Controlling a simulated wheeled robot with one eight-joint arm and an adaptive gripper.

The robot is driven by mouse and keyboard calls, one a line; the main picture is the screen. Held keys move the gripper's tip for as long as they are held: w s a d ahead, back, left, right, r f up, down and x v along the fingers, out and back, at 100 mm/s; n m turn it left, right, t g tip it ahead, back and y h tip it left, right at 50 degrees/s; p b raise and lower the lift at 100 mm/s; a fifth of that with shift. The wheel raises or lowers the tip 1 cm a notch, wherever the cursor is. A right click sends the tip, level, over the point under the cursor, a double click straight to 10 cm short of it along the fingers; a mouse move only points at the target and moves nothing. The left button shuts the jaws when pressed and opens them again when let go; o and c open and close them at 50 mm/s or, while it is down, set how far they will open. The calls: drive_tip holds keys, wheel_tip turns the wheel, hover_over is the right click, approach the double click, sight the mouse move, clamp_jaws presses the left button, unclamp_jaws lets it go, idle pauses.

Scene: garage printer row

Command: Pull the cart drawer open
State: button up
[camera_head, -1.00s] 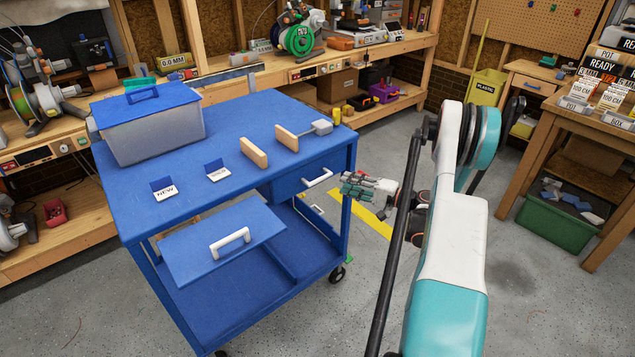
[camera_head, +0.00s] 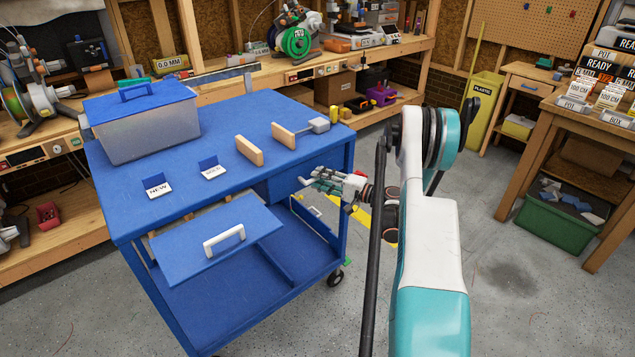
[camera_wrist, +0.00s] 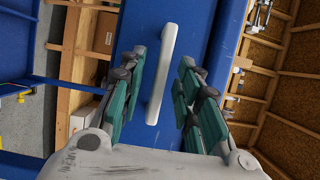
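The blue cart (camera_head: 235,135) stands at centre left. Its drawer front (camera_head: 283,188) with a white bar handle is on the right part of the near side, below the top; in the wrist view the white handle (camera_wrist: 161,75) lies between the two fingers. In the head view my gripper (camera_head: 308,183) covers most of the handle. My gripper is open, with green-padded fingers on both sides of the handle and visible gaps. Whether the drawer is fully shut cannot be told here. A blue panel (camera_head: 200,235) with a second white handle (camera_head: 224,240) is at the cart's left part.
On the cart top are a lidded bin (camera_head: 145,130), two small cards, wooden blocks (camera_head: 250,151) and a grey piece (camera_head: 318,125). A workbench (camera_head: 300,72) runs behind. A green crate (camera_head: 555,222) and table stand right; grey floor (camera_head: 515,300) is free.

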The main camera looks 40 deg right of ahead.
drive_tip(key=shift+x, duration=0.85)
drive_tip(key=shift+c, duration=0.2)
clamp_jaws()
